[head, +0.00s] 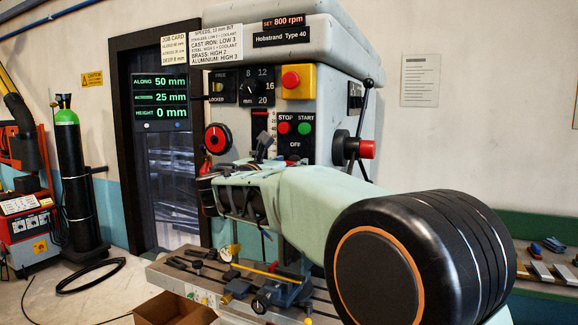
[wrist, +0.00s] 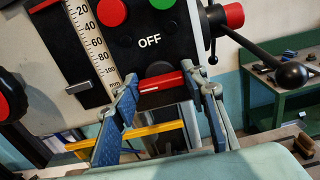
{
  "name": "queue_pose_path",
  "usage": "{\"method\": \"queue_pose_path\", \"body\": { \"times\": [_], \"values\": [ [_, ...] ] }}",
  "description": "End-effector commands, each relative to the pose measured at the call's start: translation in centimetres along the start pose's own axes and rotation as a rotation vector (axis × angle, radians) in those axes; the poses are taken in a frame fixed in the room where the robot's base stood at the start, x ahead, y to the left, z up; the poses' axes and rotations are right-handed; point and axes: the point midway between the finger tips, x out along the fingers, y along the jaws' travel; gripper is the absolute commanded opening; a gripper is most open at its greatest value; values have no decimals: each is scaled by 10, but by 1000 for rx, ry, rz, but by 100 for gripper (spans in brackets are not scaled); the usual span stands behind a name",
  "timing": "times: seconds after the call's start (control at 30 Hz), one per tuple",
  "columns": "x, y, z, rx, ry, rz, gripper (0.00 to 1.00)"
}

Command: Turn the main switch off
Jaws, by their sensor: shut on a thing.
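The grey drill press (head: 335,85) carries a front panel with the word OFF (wrist: 150,41) below a red STOP button (head: 284,128) and a green START button (head: 305,128). Under OFF in the wrist view is a red bar handle (wrist: 158,83) with a white mark, which looks like the main switch's handle. It lies roughly parallel to the OFF lettering. My gripper (wrist: 162,82) is shut on this handle, with one blue-padded finger at each end. In the head view my gripper (head: 264,147) is at the panel and the handle is hidden.
A red round knob (head: 216,138) is left of my gripper. A black lever with a red-ended hub (head: 367,149) is on the right. A yellow emergency button box (head: 298,81) is above. The machine table (head: 190,279) below holds tools and a vise.

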Motion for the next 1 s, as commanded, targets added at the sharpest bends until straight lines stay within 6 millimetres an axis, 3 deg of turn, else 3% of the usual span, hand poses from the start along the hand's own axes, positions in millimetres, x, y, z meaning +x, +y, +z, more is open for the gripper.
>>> {"method": "queue_pose_path", "body": {
  "times": [0.27,1.0],
  "values": [
    [0,0,-4,157,-1,1,16],
    [0,-3,-7,853,0,0,16]
  ]
}}
